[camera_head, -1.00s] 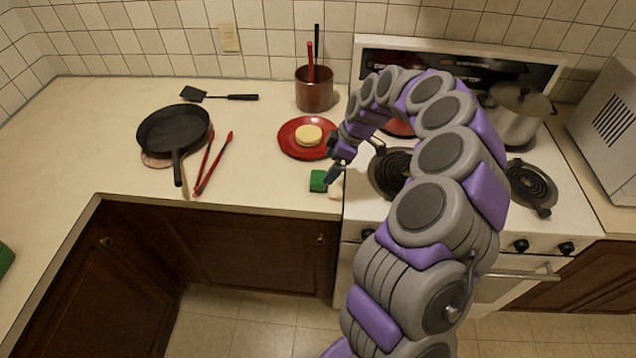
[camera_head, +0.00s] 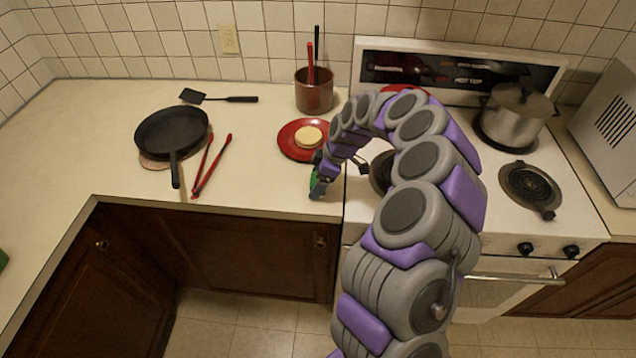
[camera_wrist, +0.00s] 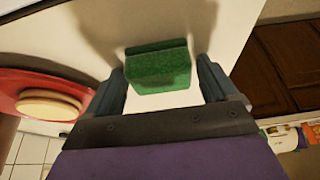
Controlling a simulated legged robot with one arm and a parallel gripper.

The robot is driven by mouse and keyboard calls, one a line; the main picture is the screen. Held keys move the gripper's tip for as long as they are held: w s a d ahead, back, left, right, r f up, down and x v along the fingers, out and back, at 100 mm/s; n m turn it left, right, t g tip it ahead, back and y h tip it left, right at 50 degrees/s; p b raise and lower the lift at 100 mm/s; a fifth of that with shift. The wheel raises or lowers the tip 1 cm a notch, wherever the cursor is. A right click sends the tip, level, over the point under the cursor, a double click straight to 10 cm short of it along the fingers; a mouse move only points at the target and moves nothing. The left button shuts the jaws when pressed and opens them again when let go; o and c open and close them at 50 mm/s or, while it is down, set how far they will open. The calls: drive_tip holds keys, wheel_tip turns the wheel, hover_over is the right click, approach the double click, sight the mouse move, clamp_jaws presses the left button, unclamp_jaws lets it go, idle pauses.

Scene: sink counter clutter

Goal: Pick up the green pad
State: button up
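The green pad (camera_wrist: 158,68) lies on the pale counter between the two fingers of my gripper (camera_wrist: 162,80) in the wrist view. The fingers stand apart on either side of it, with a visible gap at each side. In the head view my gripper (camera_head: 318,188) points down at the counter's front edge, just below the red plate. It hides most of the green pad there; only a green sliver (camera_head: 314,180) shows beside it.
A red plate (camera_head: 288,142) with a round yellowish item (camera_head: 309,137) is close behind my gripper. The stove (camera_head: 352,215) is to the right. Red tongs (camera_head: 222,160) and a black pan (camera_head: 165,132) lie to the left. Counter between tongs and plate is clear.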

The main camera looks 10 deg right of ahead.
sight(314, 181)
drive_tip(key=c, duration=0.9)
drive_tip(key=shift+s+r+p, duration=0.1)
drive_tip(key=shift+r+p, duration=0.6)
drive_tip(key=shift+r, duration=1.2)
drive_tip(key=shift+s+f, duration=0.1)
drive_tip(key=shift+s, duration=0.3)
drive_tip(key=s+r+p, duration=0.1)
drive_tip(key=s+p, duration=0.1)
drive_tip(key=s, duration=1.3)
drive_tip(key=shift+r, duration=0.2)
